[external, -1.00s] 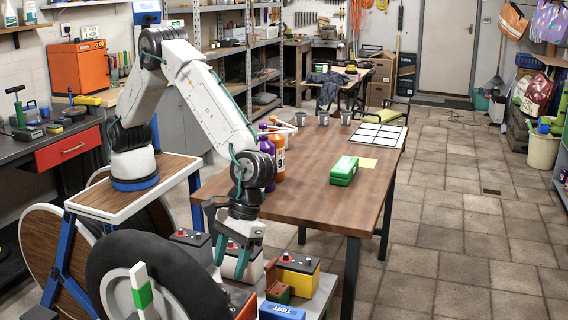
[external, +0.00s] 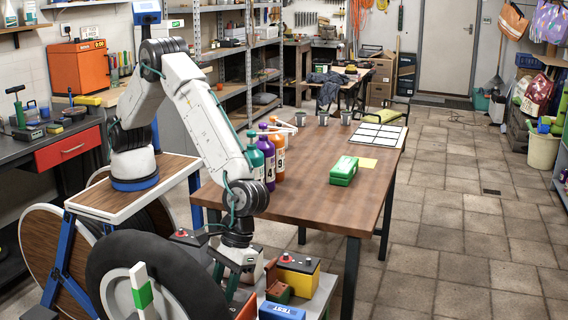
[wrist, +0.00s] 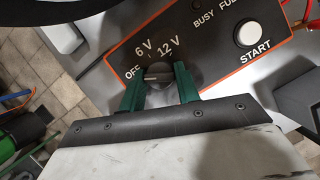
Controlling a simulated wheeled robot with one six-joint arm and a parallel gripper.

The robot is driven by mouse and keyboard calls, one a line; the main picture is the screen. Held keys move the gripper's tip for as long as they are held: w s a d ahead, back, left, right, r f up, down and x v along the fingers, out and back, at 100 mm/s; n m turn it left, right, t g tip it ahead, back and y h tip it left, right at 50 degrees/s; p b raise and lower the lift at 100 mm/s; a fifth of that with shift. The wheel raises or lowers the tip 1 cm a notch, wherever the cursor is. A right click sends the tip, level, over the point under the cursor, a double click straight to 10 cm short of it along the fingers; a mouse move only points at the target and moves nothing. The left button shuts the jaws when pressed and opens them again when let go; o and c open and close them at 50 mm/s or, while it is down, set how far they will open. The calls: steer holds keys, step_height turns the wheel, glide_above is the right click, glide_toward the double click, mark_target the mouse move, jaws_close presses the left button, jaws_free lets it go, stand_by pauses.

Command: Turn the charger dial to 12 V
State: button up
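The charger panel (wrist: 205,55) is dark with an orange border and shows in the wrist view. Its small dark dial (wrist: 155,73) sits below the printed marks OFF, 6 V and 12 V. A light line on the knob appears to point toward OFF, but it is small. My gripper (wrist: 157,80) has its two green fingers apart, one on each side of the dial. Gaps seem to show between fingers and knob; contact is not clear.
A white START button (wrist: 251,34) is on the panel's right. In the external view, a yellow battery (external: 298,275) and a blue TEST box (external: 281,312) stand close to my gripper's right. The wooden table (external: 325,205) holds bottles and a green case (external: 344,170).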

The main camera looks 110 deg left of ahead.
steer(key=shift+m, duration=0.4)
steer(key=m+g, duration=0.1)
steer(key=m, duration=0.1)
steer(key=m+y, duration=0.1)
steer(key=m, duration=0.1)
steer(key=shift+w+d+m+g, duration=0.15)
steer(key=shift+m+g, duration=0.25)
steer(key=m+y, duration=0.1)
steer(key=m, duration=0.2)
steer(key=m+g+y, duration=0.1)
steer(key=m, duration=0.2)
steer(key=shift+d, duration=0.15)
steer(key=m+y, duration=0.2)
steer(key=m, duration=0.3)
steer(key=shift+d+m, duration=0.15)
steer(key=shift+m, duration=0.25)
steer(key=m+y, duration=0.1)
steer(key=m, duration=0.2)
steer(key=m+t+y, duration=0.1)
steer(key=m, duration=0.1)
steer(key=shift+d+m, duration=0.1)
steer(key=shift+m, duration=0.3)
steer(key=shift+m+t, duration=0.3)
steer(key=o, duration=1)
steer(key=shift+c, duration=0.2)
